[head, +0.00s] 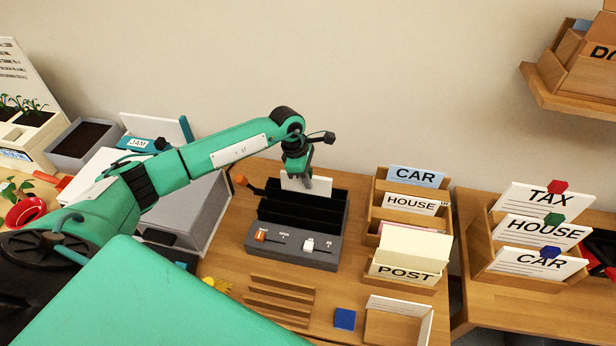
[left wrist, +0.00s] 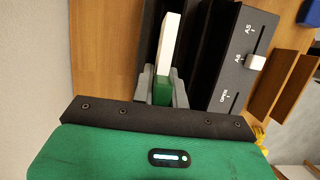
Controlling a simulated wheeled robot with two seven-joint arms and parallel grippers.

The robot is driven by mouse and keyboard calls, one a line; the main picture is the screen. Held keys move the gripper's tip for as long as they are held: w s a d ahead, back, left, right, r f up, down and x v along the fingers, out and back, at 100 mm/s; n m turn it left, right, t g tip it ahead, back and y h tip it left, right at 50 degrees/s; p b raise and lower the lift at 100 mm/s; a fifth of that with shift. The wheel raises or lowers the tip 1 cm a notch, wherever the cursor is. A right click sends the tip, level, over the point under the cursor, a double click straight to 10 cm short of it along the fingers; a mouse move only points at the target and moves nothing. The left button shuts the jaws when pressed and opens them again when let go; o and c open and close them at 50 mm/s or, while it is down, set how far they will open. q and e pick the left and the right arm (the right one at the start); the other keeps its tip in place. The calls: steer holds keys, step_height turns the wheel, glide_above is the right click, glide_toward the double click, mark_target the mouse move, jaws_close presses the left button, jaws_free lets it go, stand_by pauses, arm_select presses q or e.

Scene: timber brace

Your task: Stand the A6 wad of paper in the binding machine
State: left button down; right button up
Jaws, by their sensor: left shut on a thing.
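The binding machine (head: 292,255) is a dark grey box with black upright slot walls, an orange knob and a white knob on its front. The left wrist view shows its panel (left wrist: 236,75) marked A5, A6 and OPEN, with the white knob (left wrist: 256,62) by A6. My left gripper (head: 306,183) is at the machine's rear, shut on the white wad of paper (head: 291,184). In the left wrist view the wad (left wrist: 172,40) stands edge-on between the grey fingertips (left wrist: 163,88), with a green part near them. It is at the rear slot; I cannot tell whether it touches the floor.
Right of the machine stands a wooden rack (head: 402,282) with cards marked CAR, HOUSE and POST. In front lie a slatted wooden piece (head: 280,300), a blue block (head: 344,319) and an open wooden tray (head: 396,305). A grey box (head: 205,215) stands to the left.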

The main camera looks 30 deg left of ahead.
arm_select(q)
steer(key=c, duration=0.8)
jaws_free()
steer(key=shift+c, duration=0.2)
steer(key=shift+r, duration=0.1)
steer(key=shift+r+p, duration=1.8)
steer(key=shift+r, duration=2.15)
